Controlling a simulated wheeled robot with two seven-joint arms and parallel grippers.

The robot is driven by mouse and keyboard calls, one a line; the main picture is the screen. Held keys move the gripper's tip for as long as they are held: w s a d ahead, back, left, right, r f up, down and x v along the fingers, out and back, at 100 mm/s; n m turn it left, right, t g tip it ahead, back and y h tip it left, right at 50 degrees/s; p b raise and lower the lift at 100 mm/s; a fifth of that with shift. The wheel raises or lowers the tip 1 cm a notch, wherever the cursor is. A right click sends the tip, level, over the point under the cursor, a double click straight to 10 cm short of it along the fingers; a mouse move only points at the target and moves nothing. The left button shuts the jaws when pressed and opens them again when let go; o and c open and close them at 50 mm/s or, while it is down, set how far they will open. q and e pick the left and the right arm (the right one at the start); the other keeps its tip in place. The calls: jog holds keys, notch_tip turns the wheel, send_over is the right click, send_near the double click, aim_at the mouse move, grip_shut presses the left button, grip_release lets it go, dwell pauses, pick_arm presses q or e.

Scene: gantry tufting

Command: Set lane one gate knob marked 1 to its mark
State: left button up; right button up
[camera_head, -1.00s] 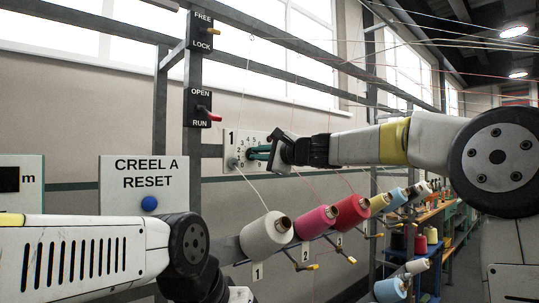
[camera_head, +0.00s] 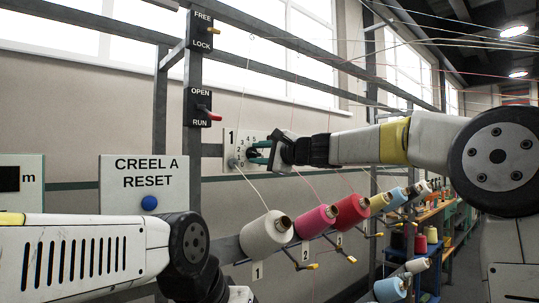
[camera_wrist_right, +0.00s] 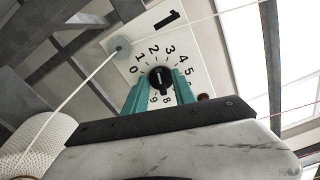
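The lane one gate knob (camera_wrist_right: 160,79) is black and sits on a white dial plate (camera_wrist_right: 118,43) marked 1, with digits around it. In the right wrist view its pale pointer line seems to face between 2 and 3; the exact setting is too small to read. My right gripper (camera_wrist_right: 159,84) has its teal fingers on either side of the knob and looks open, with slight gaps; contact is unclear. In the head view the right gripper (camera_head: 258,152) is at the dial plate (camera_head: 234,142) and hides most of the knob. My left gripper is out of view; its arm is at lower left.
A white yarn cone (camera_head: 265,236) and pink cone (camera_head: 315,222) stand below the dial. A thread crosses the plate near a grey round guide (camera_wrist_right: 119,47). A red-handled OPEN/RUN switch (camera_head: 203,108) and CREEL A RESET panel (camera_head: 144,183) are to the left.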

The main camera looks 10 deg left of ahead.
jog(key=v, duration=0.7)
jog(key=shift+s+d, duration=0.25)
jog(key=shift+d, duration=0.1)
jog(key=s+d+f+n+g+h, duration=0.2)
jog(key=s+d+f+n+h, duration=0.3)
jog(key=s+d+f, duration=0.8)
jog(key=s+d+f+n+g+h, duration=0.2)
jog(key=s+d+f+n+h, duration=0.4)
jog(key=s+d+f, duration=0.8)
notch_tip(320, 180, down, 5)
jog(key=shift+s+f+g+h, duration=0.1)
jog(key=shift+s+g+h, duration=0.3)
jog(key=shift+s+h, duration=0.1)
jog(key=shift+a, duration=0.1)
